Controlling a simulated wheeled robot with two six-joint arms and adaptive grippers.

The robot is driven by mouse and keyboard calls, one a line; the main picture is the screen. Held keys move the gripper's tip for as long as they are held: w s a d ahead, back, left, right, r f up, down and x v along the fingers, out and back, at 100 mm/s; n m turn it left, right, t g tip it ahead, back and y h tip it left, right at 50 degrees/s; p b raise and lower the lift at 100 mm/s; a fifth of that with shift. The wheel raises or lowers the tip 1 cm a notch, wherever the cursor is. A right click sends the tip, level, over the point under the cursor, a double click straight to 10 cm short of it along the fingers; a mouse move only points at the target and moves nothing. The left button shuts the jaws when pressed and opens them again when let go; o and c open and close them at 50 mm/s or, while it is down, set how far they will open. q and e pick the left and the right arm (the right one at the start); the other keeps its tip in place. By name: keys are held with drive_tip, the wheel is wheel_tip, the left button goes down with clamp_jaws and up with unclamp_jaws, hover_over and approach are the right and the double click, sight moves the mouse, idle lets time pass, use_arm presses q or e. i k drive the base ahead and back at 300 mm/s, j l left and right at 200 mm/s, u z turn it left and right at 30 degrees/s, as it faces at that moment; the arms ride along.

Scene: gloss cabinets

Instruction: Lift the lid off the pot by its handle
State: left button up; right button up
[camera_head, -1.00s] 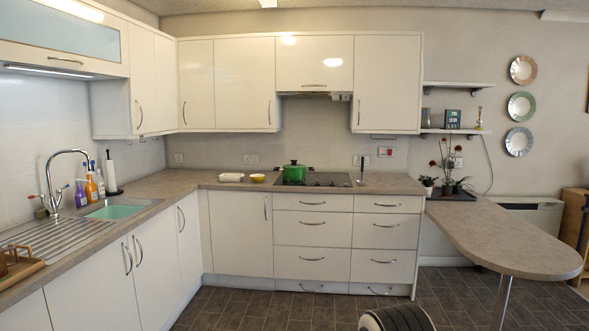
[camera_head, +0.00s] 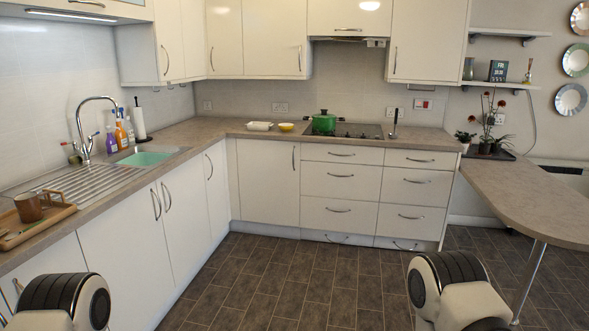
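A green pot (camera_head: 323,124) stands on the dark hob on the far counter. Its green lid (camera_head: 323,115) is on top, with a small dark handle (camera_head: 323,111) in the middle. Parts of both my arms show at the bottom edge, one at the lower left and one at the lower right. They are far from the pot, across open floor. Neither gripper shows in the picture.
The hob (camera_head: 357,131) is set in the L-shaped counter (camera_head: 205,131). A yellow bowl (camera_head: 286,127) and a white dish (camera_head: 259,126) stand left of the pot. A rounded peninsula counter (camera_head: 530,200) juts out at right. The tiled floor (camera_head: 290,280) ahead is clear.

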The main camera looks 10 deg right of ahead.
sight(324, 112)
drive_tip(key=i+l+z, duration=0.4)
drive_tip(key=i, duration=0.8)
drive_tip(key=i+l+z, duration=0.1)
drive_tip(key=i+z, duration=0.25)
drive_tip(key=i, duration=0.85)
